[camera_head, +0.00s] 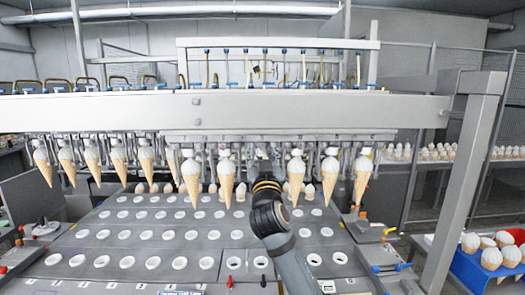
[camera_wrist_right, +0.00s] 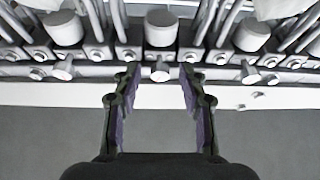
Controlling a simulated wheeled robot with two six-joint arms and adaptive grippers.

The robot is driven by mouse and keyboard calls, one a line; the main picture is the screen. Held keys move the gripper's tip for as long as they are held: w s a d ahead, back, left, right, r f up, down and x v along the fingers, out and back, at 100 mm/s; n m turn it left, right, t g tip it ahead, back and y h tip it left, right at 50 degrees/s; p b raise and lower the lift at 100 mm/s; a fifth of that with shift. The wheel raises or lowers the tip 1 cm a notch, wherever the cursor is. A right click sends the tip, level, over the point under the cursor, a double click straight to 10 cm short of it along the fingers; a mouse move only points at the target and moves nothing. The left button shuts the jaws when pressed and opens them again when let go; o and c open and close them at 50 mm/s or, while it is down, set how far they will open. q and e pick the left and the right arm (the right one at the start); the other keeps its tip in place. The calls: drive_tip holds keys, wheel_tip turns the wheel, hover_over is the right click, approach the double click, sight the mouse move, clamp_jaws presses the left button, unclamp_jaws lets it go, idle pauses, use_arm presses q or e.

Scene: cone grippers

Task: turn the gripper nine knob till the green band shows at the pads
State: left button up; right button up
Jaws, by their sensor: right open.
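A row of cone grippers hangs under the long white beam (camera_head: 250,108), several holding cones with white tops, such as one cone (camera_head: 226,178) left of my right arm. In the right wrist view a small pale knob (camera_wrist_right: 160,75) sits between the fingertips of my right gripper (camera_wrist_right: 155,73). The gripper is open, a finger on each side of the knob; I cannot tell whether they touch it. I cannot read which knob is number nine. No green band shows. In the head view my right wrist mostly hides the gripper. My left gripper is not in view.
More knobs stand left (camera_wrist_right: 62,70) and right (camera_wrist_right: 250,75) of the middle one. Below the beam lies a grey tray deck (camera_head: 110,247) with rows of round holes. A blue crate (camera_head: 470,268) of cones stands at the right, beside a slanted grey post (camera_head: 462,175).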

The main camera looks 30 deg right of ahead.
clamp_jaws()
drive_tip(key=shift+d+n+t+y+p, duration=0.2)
drive_tip(key=shift+n+y, duration=0.45)
drive_tip(key=shift+n, duration=0.7)
drive_tip(key=shift+a+n+t+y+p, duration=0.1)
drive_tip(key=shift+n+t+y, duration=0.2)
drive_tip(key=shift+n+y, duration=0.7)
drive_tip(key=shift+n+h, duration=0.35)
unclamp_jaws()
drive_tip(key=shift+s, duration=0.1)
drive_tip(key=v, duration=0.7)
drive_tip(key=shift+s, duration=0.25)
